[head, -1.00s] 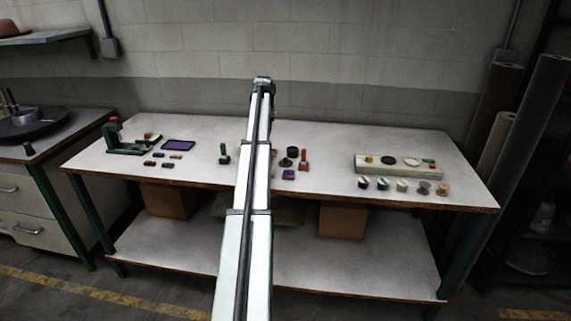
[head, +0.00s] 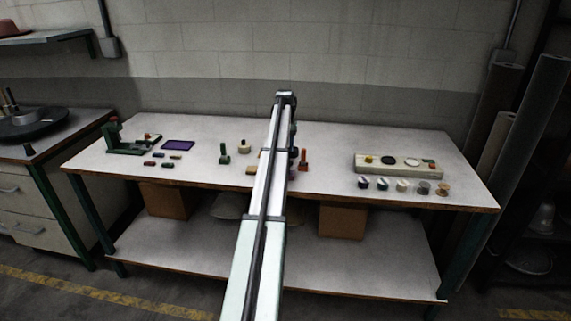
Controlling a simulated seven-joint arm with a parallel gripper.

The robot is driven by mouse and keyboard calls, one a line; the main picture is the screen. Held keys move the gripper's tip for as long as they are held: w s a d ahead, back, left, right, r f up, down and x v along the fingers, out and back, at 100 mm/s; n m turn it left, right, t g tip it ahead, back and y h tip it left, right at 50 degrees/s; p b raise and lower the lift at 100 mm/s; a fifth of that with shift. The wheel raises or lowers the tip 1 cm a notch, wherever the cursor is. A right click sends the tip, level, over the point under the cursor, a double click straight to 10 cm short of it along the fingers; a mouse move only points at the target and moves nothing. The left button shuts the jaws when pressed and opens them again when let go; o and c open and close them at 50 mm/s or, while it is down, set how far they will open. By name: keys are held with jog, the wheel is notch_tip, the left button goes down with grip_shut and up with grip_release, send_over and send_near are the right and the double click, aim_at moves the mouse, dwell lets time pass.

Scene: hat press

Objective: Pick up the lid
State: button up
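I cannot tell for sure which thing is the lid. Open purple pad (head: 178,146) lies flat on the left part of the table (head: 330,140). In the middle stand a dark green handled stamp (head: 224,155), a cream round-topped piece (head: 243,147) and an orange-red handled stamp (head: 304,159). A small tan piece (head: 251,170) lies just left of my arm. My arm reaches over the middle of the table and hides what lies behind it. My gripper is hidden behind the arm, so its fingers do not show.
A green press-like tool (head: 125,143) and several small blocks (head: 163,160) are at the left. A pale board (head: 395,163) with round pads and several small jars (head: 403,185) are at the right. The table's back strip and front left are clear.

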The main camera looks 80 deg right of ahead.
jog(key=shift+s+d+f, duration=0.1)
jog(key=shift+f, duration=1.35)
jog(key=shift+s+d+f, duration=0.1)
jog(key=shift+f, duration=1.3)
grip_shut()
